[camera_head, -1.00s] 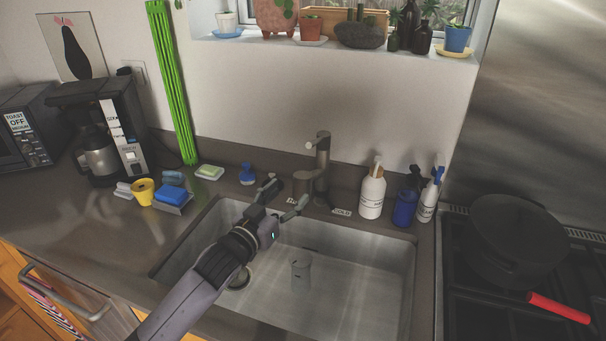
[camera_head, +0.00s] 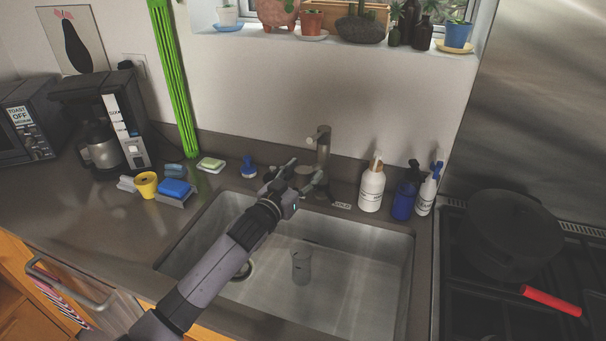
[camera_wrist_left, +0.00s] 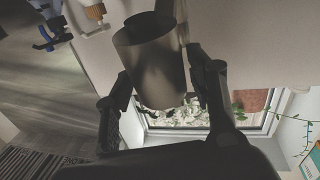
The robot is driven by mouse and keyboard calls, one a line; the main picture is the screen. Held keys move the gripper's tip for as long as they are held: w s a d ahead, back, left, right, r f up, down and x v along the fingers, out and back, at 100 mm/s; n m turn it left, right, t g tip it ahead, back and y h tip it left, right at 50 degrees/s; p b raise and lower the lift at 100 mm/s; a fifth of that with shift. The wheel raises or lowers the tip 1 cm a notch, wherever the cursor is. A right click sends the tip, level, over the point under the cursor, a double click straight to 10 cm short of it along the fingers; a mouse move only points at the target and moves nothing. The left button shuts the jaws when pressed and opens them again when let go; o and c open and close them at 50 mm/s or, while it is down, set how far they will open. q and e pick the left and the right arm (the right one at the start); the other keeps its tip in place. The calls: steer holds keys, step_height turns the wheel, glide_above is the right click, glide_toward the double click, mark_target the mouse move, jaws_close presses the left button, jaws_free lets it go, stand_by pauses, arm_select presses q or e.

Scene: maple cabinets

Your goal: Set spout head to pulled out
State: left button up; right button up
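The dark metal faucet (camera_head: 322,150) stands behind the sink. Its spout head (camera_head: 304,174) is partly hidden by my left gripper (camera_head: 305,169) in the head view. In the left wrist view the spout head (camera_wrist_left: 150,62) is a large dark cylinder between the two fingers of my left gripper (camera_wrist_left: 157,66). The fingers are spread, one on each side of it. I cannot tell whether either finger touches it. My right gripper is not in view.
The sink (camera_head: 340,270) holds a grey cup (camera_head: 301,265). A white bottle (camera_head: 371,187) and blue bottle (camera_head: 404,195) stand right of the faucet. A blue brush (camera_head: 248,168) and sponges (camera_head: 174,189) lie to the left. A pan (camera_head: 505,235) is on the stove.

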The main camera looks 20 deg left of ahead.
arm_select(q)
steer(key=shift+c, duration=1.2)
jaws_close()
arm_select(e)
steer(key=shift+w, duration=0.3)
arm_select(q)
step_height(320, 180, down, 7)
steer(key=s+b, duration=0.1)
steer(key=b, duration=0.2)
steer(key=shift+r+b, duration=0.15)
steer(key=shift+b, duration=0.2)
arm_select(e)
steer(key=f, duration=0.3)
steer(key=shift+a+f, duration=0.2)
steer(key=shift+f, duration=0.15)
arm_select(q)
steer(key=o, duration=0.5)
jaws_free()
steer(key=shift+r, duration=0.1)
steer(key=shift+o, duration=0.2)
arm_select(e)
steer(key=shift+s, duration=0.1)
